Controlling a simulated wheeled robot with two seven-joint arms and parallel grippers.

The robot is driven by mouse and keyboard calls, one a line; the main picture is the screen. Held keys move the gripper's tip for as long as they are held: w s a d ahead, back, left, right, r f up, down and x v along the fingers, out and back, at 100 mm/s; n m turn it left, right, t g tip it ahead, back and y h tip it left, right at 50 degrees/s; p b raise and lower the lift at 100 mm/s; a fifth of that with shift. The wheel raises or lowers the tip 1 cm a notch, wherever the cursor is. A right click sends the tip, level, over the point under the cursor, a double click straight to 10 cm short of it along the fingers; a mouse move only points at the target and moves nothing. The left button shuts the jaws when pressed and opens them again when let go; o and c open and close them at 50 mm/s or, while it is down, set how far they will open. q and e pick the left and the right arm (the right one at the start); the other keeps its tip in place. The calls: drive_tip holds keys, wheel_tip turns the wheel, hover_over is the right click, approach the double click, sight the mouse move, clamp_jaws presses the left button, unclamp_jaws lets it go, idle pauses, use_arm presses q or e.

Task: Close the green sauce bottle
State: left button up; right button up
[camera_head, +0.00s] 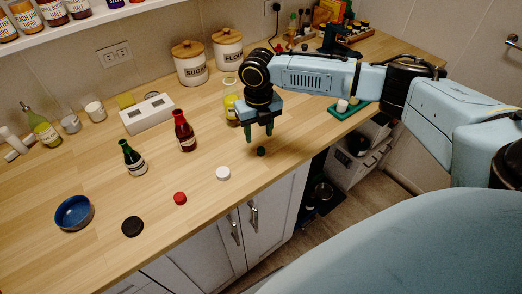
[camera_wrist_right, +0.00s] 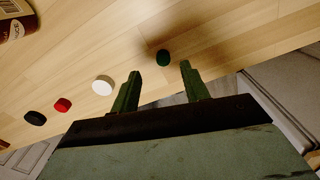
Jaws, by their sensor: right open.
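The green sauce bottle (camera_head: 133,158) stands upright and uncapped on the wooden counter, left of the red sauce bottle. A small green cap (camera_head: 261,152) lies near the counter's front edge; it also shows in the right wrist view (camera_wrist_right: 163,58). My right gripper (camera_head: 260,138) is open, pointing down just above and behind the green cap in the head view. In the right wrist view its two green fingers (camera_wrist_right: 160,82) are apart, with the cap ahead of the gap between them and nothing held. My left gripper is not in view.
A red sauce bottle (camera_head: 184,132) and a yellow bottle (camera_head: 232,109) stand on the counter. White (camera_head: 223,173), red (camera_head: 180,198) and black (camera_head: 132,227) caps lie along the front. A blue bowl (camera_head: 74,212) is at left; canisters (camera_head: 190,64) stand behind.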

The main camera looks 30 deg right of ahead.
sight(261, 149)
drive_tip(key=shift+f, duration=0.35)
drive_tip(key=f, duration=0.5)
drive_tip(key=shift+s+d+f, duration=0.1)
drive_tip(key=shift+s, duration=0.25)
clamp_jaws()
